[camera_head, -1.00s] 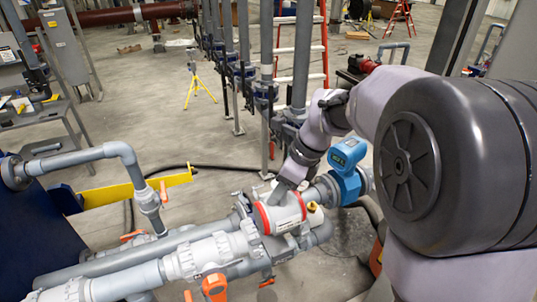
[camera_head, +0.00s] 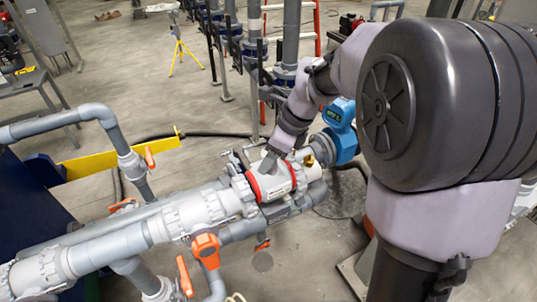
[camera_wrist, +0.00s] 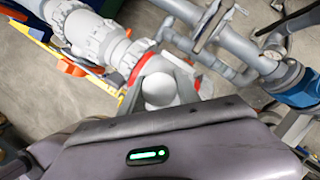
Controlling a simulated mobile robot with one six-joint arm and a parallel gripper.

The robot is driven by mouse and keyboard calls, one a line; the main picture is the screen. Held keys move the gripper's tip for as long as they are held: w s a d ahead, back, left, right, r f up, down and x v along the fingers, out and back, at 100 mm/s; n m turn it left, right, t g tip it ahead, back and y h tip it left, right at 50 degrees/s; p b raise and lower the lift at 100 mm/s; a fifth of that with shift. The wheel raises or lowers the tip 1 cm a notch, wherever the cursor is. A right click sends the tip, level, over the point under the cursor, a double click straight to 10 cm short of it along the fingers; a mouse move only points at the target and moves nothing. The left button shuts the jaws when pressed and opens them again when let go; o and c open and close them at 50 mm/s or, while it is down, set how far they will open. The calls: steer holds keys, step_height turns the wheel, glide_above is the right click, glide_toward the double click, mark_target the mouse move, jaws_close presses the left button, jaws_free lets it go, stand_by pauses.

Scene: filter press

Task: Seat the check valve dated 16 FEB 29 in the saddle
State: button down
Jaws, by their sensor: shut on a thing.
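A light grey check valve with red end rings and a white label (camera_head: 272,182) sits in line with the grey pipe run in the head view. The label's date is too small to read. My gripper (camera_head: 271,162) comes down on the valve from above and is shut on it. In the wrist view, my gripper's fingers (camera_wrist: 165,88) flank a pale rounded part of the valve, and a red ring (camera_wrist: 141,66) shows beyond. The saddle cannot be told apart clearly; grey parts lie directly under the valve. I cannot tell whether the valve touches them.
A large grey union (camera_head: 200,208) lies just left of the valve. A blue meter (camera_head: 340,130) stands close on the right. Orange-handled valves (camera_head: 206,246) stand in front. A yellow bar (camera_head: 120,157) and grey pipes are at the left.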

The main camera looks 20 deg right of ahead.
step_height(320, 180, down, 3)
steer(key=shift+w+f+b, duration=0.1)
steer(key=shift+w+b, duration=0.05)
steer(key=shift+b, duration=0.7)
steer(key=c, duration=0.8)
jaws_free()
